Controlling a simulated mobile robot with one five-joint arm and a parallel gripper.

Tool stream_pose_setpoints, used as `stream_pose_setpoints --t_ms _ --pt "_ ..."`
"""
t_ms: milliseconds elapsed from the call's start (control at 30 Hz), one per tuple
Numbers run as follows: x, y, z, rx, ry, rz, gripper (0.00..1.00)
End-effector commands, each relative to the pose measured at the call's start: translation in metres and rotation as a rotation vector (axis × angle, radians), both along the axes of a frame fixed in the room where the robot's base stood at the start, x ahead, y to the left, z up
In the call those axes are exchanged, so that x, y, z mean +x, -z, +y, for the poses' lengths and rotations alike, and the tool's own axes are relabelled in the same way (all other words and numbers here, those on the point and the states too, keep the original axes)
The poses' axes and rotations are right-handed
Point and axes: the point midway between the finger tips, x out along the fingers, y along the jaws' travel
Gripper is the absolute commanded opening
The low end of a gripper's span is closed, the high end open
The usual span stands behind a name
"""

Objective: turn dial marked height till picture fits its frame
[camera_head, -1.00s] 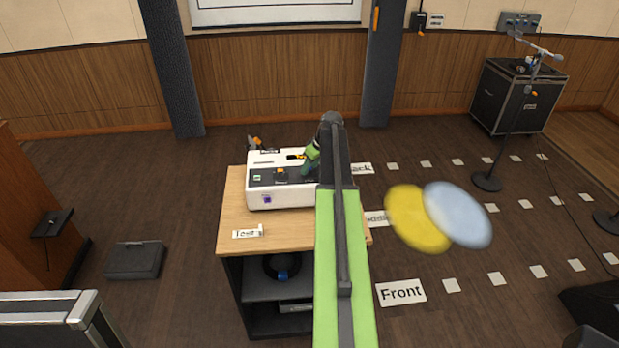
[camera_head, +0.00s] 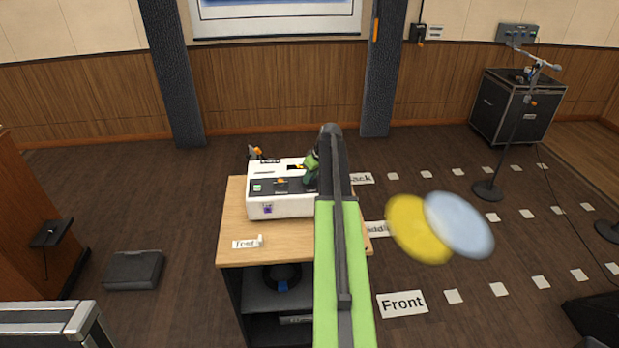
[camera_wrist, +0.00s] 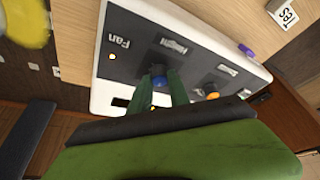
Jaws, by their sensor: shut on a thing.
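The dial marked Height (camera_wrist: 158,67) is a dark knob with a blue part, on the dark panel of a white projector box (camera_wrist: 98,100). My gripper (camera_wrist: 161,78) has its two green fingers shut on this dial, one on each side. The fingers hide part of it. In the head view my gripper (camera_head: 312,166) is at the right part of the box (camera_head: 283,211), and my arm hides the box's right end. The picture (camera_head: 275,14) shows pale blue inside a frame (camera_head: 275,37) on the far wall. Only its lower part is in view.
The box stands on a wooden cart (camera_head: 300,248) with a small Test sign (camera_head: 246,243). A microphone stand (camera_head: 489,190) is at the right.

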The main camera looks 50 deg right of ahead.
Motion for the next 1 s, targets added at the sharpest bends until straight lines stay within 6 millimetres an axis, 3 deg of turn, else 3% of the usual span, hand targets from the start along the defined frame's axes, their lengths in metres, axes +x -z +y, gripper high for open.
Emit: stream_pose_setpoints --t_ms 133,167,300,667,867,1000 --pt "0.0 0.0 0.0 0.001 -0.001 0.001 0.0" --pt "0.0 0.0 0.0 0.001 -0.001 0.001 0.25" --pt "0.0 0.0 0.0 0.001 -0.001 0.001 0.43" --pt "-0.001 -0.003 0.0 0.001 -0.001 0.001 0.43" --pt "-0.009 -0.027 0.001 0.001 -0.001 0.001 0.43" --pt "-0.02 -0.058 0.001 0.001 0.0 0.001 0.43"
